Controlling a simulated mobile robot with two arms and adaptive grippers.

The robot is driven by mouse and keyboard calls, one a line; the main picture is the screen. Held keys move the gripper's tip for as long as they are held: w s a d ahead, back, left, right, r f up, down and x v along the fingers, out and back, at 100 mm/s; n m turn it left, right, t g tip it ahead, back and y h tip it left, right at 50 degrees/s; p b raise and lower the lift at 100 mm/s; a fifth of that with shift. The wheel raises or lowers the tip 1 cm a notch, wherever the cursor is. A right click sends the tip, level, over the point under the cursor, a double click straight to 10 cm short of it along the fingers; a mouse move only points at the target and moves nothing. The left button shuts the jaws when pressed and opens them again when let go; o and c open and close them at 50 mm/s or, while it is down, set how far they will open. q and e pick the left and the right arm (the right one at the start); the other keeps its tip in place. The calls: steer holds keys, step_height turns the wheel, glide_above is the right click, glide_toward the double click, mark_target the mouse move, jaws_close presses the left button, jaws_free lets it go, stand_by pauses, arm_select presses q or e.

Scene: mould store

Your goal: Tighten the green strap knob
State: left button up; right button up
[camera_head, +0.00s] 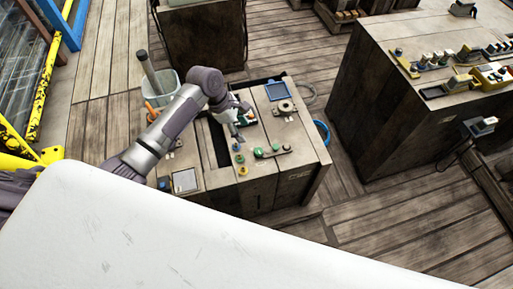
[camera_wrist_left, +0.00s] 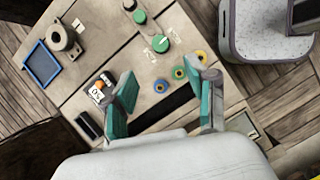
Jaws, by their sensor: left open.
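Two green knobs sit on the worn console top. One green knob (camera_head: 258,152) is on a thin strip and also shows in the left wrist view (camera_wrist_left: 162,45). A second green knob (camera_head: 275,147) is beside it, and also shows in the left wrist view (camera_wrist_left: 140,17). I cannot tell which is the strap knob. My left gripper (camera_head: 237,123) is over the console, short of the green knobs. In the left wrist view its teal fingers (camera_wrist_left: 168,98) are spread apart with nothing between them. My right gripper is in neither view.
Small coloured round controls (camera_wrist_left: 179,72) sit between the gripper and the green knobs. A dark slot (camera_wrist_left: 165,112) runs behind the fingers. A blue-framed panel (camera_head: 277,91) and a round fitting (camera_head: 286,105) are further along. A bucket (camera_head: 162,88) stands beside the console.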

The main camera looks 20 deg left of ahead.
mark_target(258, 151)
arm_select(q)
steer(key=b+x, duration=0.1)
steer(key=x, duration=1.1)
steer(key=shift+w+f, duration=0.1)
steer(key=shift+f, duration=0.15)
jaws_close()
